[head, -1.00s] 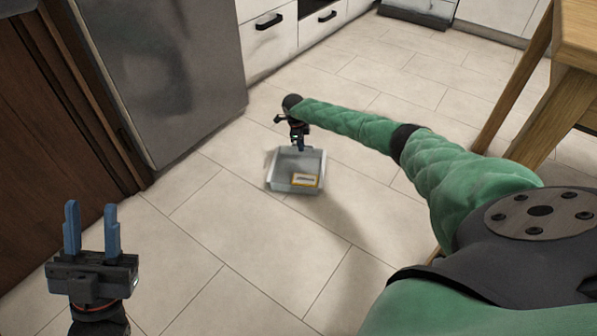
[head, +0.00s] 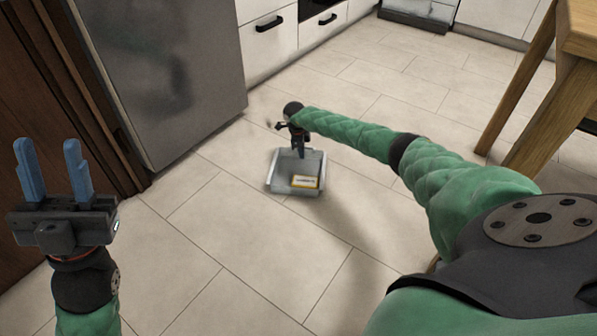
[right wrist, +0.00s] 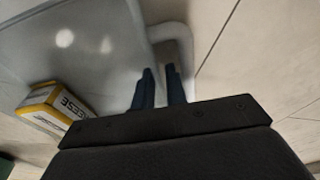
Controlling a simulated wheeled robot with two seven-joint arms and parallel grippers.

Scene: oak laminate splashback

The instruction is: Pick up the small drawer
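The small drawer (head: 271,181) is a pale, see-through open bin on the floor tiles in the middle of the head view. A yellow and white cheese box (head: 304,182) lies in it. It also shows in the right wrist view (right wrist: 60,105). My right gripper (head: 300,152) points down at the drawer's far edge. In the right wrist view its blue fingers (right wrist: 161,88) are close together, one on each side of the drawer's rim (right wrist: 158,62). Whether the drawer's base touches the floor is unclear. My left gripper (head: 53,170) is open, empty and raised, far from the drawer.
A grey fridge (head: 165,75) and brown cabinet panels (head: 60,100) stand at the left. White kitchen drawers (head: 268,38) are behind. A wooden table (head: 562,70) stands at the right. The tiled floor around the drawer is clear.

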